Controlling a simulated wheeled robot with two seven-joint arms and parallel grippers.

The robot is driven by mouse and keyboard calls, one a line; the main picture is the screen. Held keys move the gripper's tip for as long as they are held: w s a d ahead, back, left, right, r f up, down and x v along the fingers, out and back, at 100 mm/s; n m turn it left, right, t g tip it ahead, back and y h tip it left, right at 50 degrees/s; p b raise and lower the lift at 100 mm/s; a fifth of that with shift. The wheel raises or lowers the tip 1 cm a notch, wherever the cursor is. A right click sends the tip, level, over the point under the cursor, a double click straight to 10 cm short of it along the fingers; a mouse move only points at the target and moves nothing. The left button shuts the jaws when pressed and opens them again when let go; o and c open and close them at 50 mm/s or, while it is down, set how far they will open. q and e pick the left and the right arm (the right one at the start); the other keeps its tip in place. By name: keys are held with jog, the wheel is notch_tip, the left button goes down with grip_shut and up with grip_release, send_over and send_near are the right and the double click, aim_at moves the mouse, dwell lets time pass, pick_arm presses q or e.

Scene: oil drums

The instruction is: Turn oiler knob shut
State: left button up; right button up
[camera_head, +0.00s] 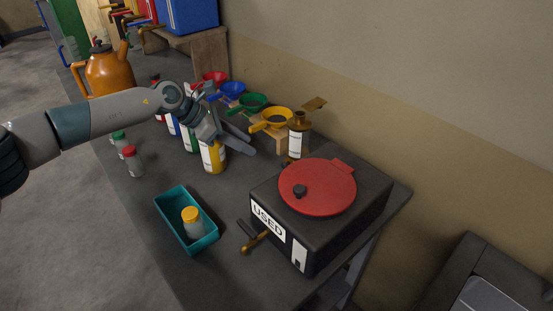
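My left gripper (243,140) reaches in from the left over the bench, its fingers apart with nothing seen between them. An orange spouted can (108,70) stands at the back left. I cannot tell which part is the oiler knob.
A teal tray (172,216) holds a yellow-capped jar (192,219). Red, blue, green and yellow funnels (273,119) line the wall side. Small jars (132,160) stand near the left edge. A red round lid (317,187) tops the black box.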

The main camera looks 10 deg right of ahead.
aim_at(282, 164)
pick_arm(q)
jog(key=p+x, duration=0.3)
jog(key=x, duration=1)
jog(key=shift+r, duration=0.1)
jog(key=shift+w+d+f+p, duration=0.1)
jog(key=shift+d+f+p, duration=0.25)
jog(key=shift+d+f, duration=0.1)
grip_shut()
jog(key=shift+a+r, duration=0.1)
